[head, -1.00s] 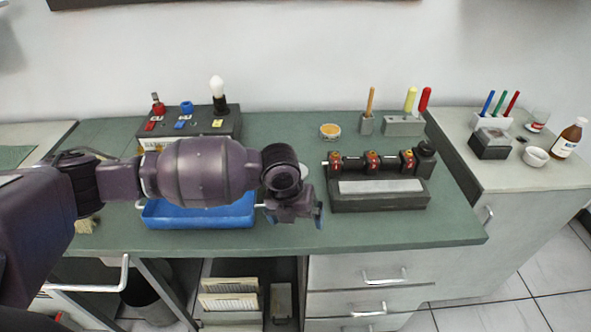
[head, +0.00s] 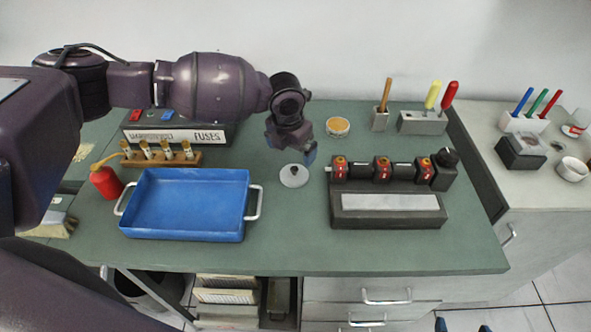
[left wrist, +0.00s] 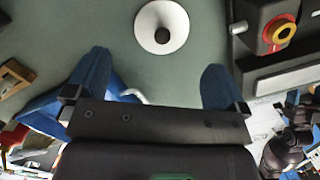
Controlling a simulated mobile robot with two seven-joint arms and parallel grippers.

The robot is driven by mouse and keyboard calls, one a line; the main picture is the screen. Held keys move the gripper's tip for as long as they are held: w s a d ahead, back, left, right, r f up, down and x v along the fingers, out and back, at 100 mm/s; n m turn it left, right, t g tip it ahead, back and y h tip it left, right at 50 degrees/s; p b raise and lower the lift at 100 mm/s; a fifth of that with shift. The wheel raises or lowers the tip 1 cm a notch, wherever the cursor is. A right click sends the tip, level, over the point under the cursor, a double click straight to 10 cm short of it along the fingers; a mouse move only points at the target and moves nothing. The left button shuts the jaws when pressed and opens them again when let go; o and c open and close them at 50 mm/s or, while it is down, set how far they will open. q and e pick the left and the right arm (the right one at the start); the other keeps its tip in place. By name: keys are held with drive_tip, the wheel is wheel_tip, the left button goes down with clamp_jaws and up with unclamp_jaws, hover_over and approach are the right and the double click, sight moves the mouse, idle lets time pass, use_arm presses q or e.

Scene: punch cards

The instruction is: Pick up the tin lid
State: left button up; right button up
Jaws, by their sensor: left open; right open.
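The tin lid (head: 294,175), a pale round disc with a dark knob, lies on the green bench top between the blue tray and the dark block. In the left wrist view the lid (left wrist: 176,38) is at the top, beyond the fingertips and roughly between their lines. My left gripper (head: 290,149) is open and empty, above and just behind the lid in the head view; its blue fingers (left wrist: 155,82) stand wide apart in the wrist view. My right gripper (head: 463,327) shows only blue fingertips, apart, at the bottom edge of the head view.
The blue tray (head: 185,232) with side handles is left of the lid. A dark block (head: 390,217) with red-and-yellow parts behind it is to the right. An open orange tin (head: 338,127) stands behind. A red bottle (head: 105,183) and fuse rack (head: 160,160) are further left.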

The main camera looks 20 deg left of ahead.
sight(294, 169)
use_arm(q)
wheel_tip(294, 169, down, 2)
drive_tip(key=shift+w+d+f, duration=0.1)
drive_tip(key=shift+w, duration=0.05)
drive_tip(key=shift+f, duration=0.25)
drive_tip(key=shift+d+f, duration=0.1)
drive_tip(key=shift+f, duration=0.4)
wheel_tip(294, 169, down, 4)
drive_tip(key=shift+d+f, duration=0.1)
use_arm(e)
drive_tip(key=shift+w+r, duration=0.25)
drive_tip(key=shift+r, duration=0.1)
use_arm(q)
drive_tip(key=c, duration=0.7)
use_arm(e)
drive_tip(key=shift+s+d+f, duration=0.1)
drive_tip(key=shift+s+f, duration=0.4)
drive_tip(key=shift+s, duration=0.05)
